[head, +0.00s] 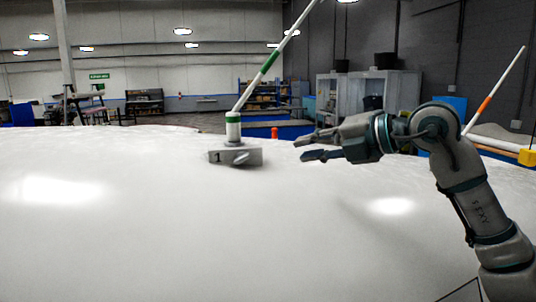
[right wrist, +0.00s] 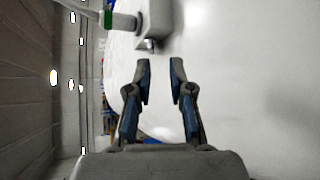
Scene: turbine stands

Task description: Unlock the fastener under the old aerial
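A white aerial with green bands (head: 262,70) leans up to the right from a grey block marked 1 (head: 222,157), on the white rounded surface. A small grey lever-like fastener (head: 240,158) shows on the block's front, below the aerial's foot. My right gripper (head: 304,148) is open and empty, to the right of the block and apart from it, with its fingers pointing left. In the right wrist view, the open fingers (right wrist: 160,76) point toward the block (right wrist: 158,20) and the aerial's green-banded foot (right wrist: 120,21) at the top. My left gripper is out of view.
A second aerial with an orange band (head: 486,103) stands at the far right, behind my right arm. A yellow block (head: 528,157) is near it. A small orange object (head: 275,133) shows behind the surface's far edge. The white surface (head: 130,235) in front is clear.

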